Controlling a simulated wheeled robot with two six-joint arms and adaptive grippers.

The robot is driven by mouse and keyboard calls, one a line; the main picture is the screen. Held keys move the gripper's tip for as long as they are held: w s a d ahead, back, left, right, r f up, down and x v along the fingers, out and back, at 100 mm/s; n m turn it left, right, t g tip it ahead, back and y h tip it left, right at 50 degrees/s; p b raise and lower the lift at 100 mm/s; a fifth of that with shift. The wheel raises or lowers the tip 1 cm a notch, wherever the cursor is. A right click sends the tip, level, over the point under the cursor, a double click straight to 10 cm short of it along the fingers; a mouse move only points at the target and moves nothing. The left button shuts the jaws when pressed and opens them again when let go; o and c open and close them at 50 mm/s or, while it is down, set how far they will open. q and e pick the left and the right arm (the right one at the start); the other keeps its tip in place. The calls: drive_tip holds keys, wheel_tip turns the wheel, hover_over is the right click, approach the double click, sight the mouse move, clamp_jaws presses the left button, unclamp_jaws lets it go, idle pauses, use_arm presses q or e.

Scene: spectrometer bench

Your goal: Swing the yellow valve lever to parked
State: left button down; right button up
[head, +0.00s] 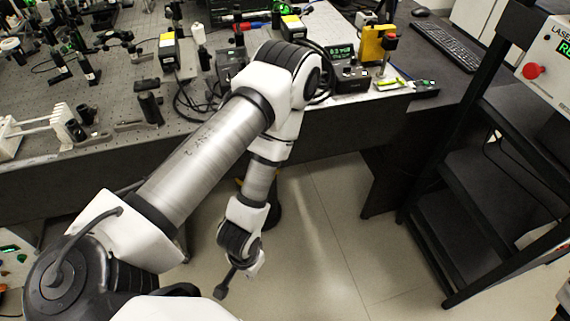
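No yellow valve lever can be made out with certainty. A small yellow part (239,182) shows at the edge of my forearm, below the bench front, mostly hidden by the arm. A dark object (273,212) stands on the floor just right of the forearm. A yellow block (374,44) stands on the bench at the back right. My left arm comes in from the lower left, bends over the bench edge and hangs down. My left gripper (224,288) is low over the floor, apart from the bench; its opening is unclear. My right gripper is not in view.
The perforated bench (115,104) holds several optical mounts and boxes. A keyboard (446,46) lies on the right-hand table. A black rack (443,235) stands at right, near a white panel with a red button (533,71). The floor (335,235) between bench and rack is clear.

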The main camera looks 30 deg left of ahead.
use_arm(q)
drive_tip(key=w+a+f+t+y+b, duration=0.2)
drive_tip(key=w+a+f+t+b, duration=0.15)
drive_tip(key=w, duration=0.55)
drive_tip(key=w+a+f+t+y+b, duration=0.2)
drive_tip(key=w+y+b, duration=0.15)
drive_tip(key=w, duration=0.55)
drive_tip(key=w+a+f+t+y+b, duration=0.2)
drive_tip(key=w+f+b, duration=0.15)
drive_tip(key=w, duration=0.65)
drive_tip(key=w+a+r+n+y+b, duration=0.2)
drive_tip(key=w+r+n+y+b, duration=0.25)
drive_tip(key=w+y+b, duration=0.45)
drive_tip(key=d+r+n+g+b, duration=0.2)
drive_tip(key=d+n+g, duration=0.3)
drive_tip(key=g, duration=0.4)
drive_tip(key=shift+d+r+b, duration=0.3)
drive_tip(key=shift+b, duration=0.1)
drive_tip(key=shift+s+a+h, duration=0.1)
drive_tip(key=shift+s+h, duration=0.05)
drive_tip(key=shift+h, duration=0.1)
